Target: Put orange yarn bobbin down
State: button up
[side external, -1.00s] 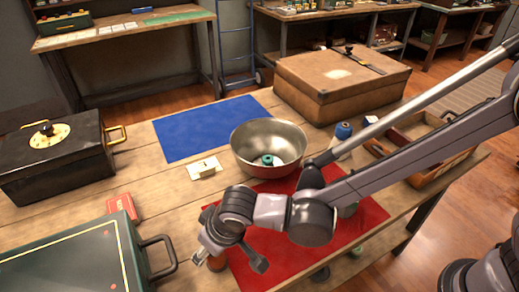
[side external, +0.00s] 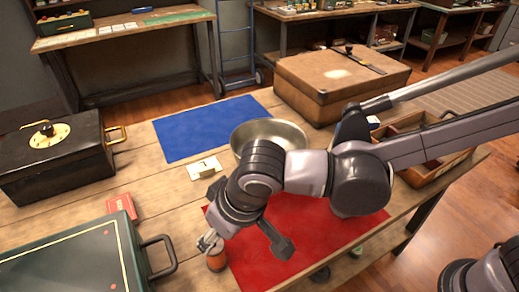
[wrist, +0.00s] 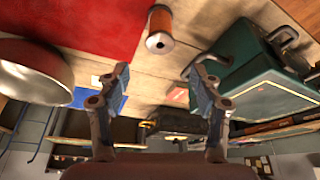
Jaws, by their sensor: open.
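The orange yarn bobbin (side external: 216,258) stands at the left edge of the red mat (side external: 300,230) in the side view. In the wrist view the bobbin (wrist: 160,25) shows beyond my fingertips, beside the mat's edge on the wood. My gripper (side external: 245,243) is open, with its two fingers spread wide. Nothing is between the fingers in the wrist view (wrist: 160,78). In the side view one finger overlaps the bobbin's top; the wrist view shows a gap between them.
A metal bowl (side external: 270,126) stands behind my wrist, partly hidden. A green case (side external: 75,262) with a handle lies at the left front. A small red box (side external: 122,205) and a white card (side external: 204,167) lie on the wood. A blue mat (side external: 210,128) is clear.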

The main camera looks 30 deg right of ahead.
jog(key=w+d+r+m+t, duration=0.1)
jog(key=w+d+r, duration=0.1)
jog(key=d, duration=0.7)
jog(key=w+d+r+m, duration=0.1)
jog(key=d+r, duration=0.2)
jog(key=d, duration=0.6)
jog(key=s+d+f+m+t+h, duration=0.1)
jog(key=s+d, duration=0.2)
jog(key=d, duration=0.6)
jog(key=s+d+f+m+t, duration=0.1)
jog(key=s+d, duration=0.2)
jog(key=d, duration=0.7)
jog(key=shift+d+f+m+h, duration=0.2)
jog(key=shift+d+m+h, duration=0.1)
jog(key=shift+h, duration=0.1)
jog(key=shift+a, duration=0.1)
